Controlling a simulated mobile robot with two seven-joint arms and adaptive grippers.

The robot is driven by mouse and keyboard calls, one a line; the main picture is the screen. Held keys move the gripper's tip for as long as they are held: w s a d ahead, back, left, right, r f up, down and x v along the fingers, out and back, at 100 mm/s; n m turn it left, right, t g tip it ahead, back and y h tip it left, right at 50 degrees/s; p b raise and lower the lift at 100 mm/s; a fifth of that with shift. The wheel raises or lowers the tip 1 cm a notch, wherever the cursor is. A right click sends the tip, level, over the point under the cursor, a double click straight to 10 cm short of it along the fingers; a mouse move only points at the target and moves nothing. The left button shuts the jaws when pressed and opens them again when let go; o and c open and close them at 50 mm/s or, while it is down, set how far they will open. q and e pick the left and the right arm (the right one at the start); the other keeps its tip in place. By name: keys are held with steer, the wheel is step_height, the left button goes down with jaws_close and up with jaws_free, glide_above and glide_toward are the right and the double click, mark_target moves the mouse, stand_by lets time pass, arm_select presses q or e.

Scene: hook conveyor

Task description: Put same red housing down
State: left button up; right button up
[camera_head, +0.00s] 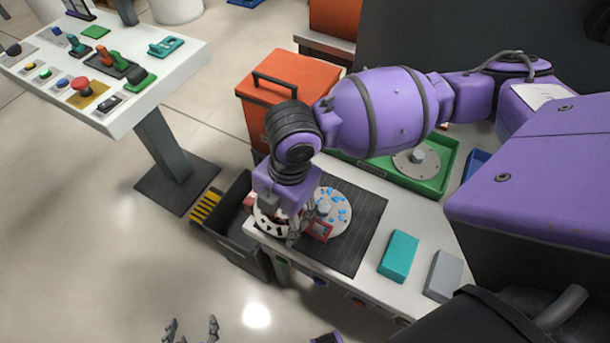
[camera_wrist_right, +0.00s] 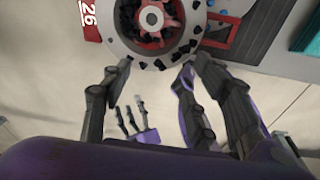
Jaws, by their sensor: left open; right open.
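The red housing (camera_wrist_right: 218,34) shows as red blocks on either side of a grey round plate with black bits and a red hub (camera_wrist_right: 152,14). In the head view its red edge (camera_head: 318,230) lies at the table's front left corner, mostly hidden by my right arm. My right gripper (camera_wrist_right: 157,68) is open, its fingertips close to the plate's near rim; I cannot tell whether they touch. It also shows over the housing in the head view (camera_head: 290,232). My left gripper (camera_head: 192,329) is open and empty at the bottom, away from the table.
A pale disc with blue bits (camera_head: 337,214) lies on a dark mat (camera_head: 366,238) beside the housing. A teal block (camera_head: 398,256) and a grey block (camera_head: 443,275) lie to the right. A black bin (camera_head: 236,230) stands left of the table; a green tray (camera_head: 435,180) sits behind.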

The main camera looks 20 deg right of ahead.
steer(key=shift+n+h, duration=0.5)
steer(key=shift+h, duration=0.3)
steer(key=d, duration=0.1)
steer(key=d+r, duration=0.1)
steer(key=w+d+r, duration=0.1)
steer(key=d, duration=0.1)
steer(key=shift+d, duration=0.1)
steer(key=f, duration=0.7)
steer(key=shift+w+d+f, duration=0.15)
steer(key=shift+w, duration=0.05)
jaws_close()
steer(key=shift+w+r, duration=0.15)
steer(key=shift+r, duration=0.05)
